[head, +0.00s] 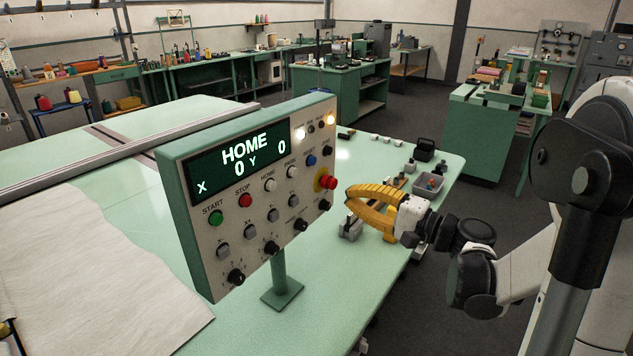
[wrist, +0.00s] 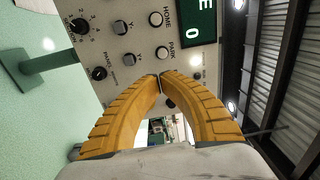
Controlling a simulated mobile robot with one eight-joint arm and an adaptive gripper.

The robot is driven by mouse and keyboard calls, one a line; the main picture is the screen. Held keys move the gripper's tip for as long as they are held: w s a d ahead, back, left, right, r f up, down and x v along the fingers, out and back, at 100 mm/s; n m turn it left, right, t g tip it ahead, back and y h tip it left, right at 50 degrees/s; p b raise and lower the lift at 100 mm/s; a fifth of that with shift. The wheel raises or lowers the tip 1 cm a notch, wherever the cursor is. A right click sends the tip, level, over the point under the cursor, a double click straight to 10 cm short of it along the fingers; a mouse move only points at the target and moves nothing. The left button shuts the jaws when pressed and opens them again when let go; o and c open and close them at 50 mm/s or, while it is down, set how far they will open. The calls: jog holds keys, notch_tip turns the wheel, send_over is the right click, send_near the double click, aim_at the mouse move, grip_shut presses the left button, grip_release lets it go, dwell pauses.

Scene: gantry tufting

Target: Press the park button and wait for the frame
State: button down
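The control panel (head: 215,190) stands on a post over the pale green table, its display (head: 240,160) reading HOME, X 0, Y 0. The white park button (head: 291,171) sits between the white home button (head: 270,184) and the blue reset button (head: 311,160). My gripper (head: 348,196) has yellow fingers and is right of the panel, apart from the park button. In the wrist view the fingertips (wrist: 160,76) meet with nothing between them, and the park button (wrist: 162,52) shows just beyond them. The gantry beam (head: 130,150) crosses the table behind the panel.
A red emergency stop (head: 328,182) with a yellow collar is on the panel's right side, close to my gripper. White cloth (head: 80,270) lies on the table at left. A grey bin (head: 428,184) and small items lie on the table's right end. Workbenches stand behind.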

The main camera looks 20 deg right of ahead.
aim_at(297, 175)
jog(key=b+x, duration=0.2)
jog(key=x, duration=1.1)
jog(key=shift+w+a+b, duration=0.25)
jog(key=shift+w+b, duration=0.05)
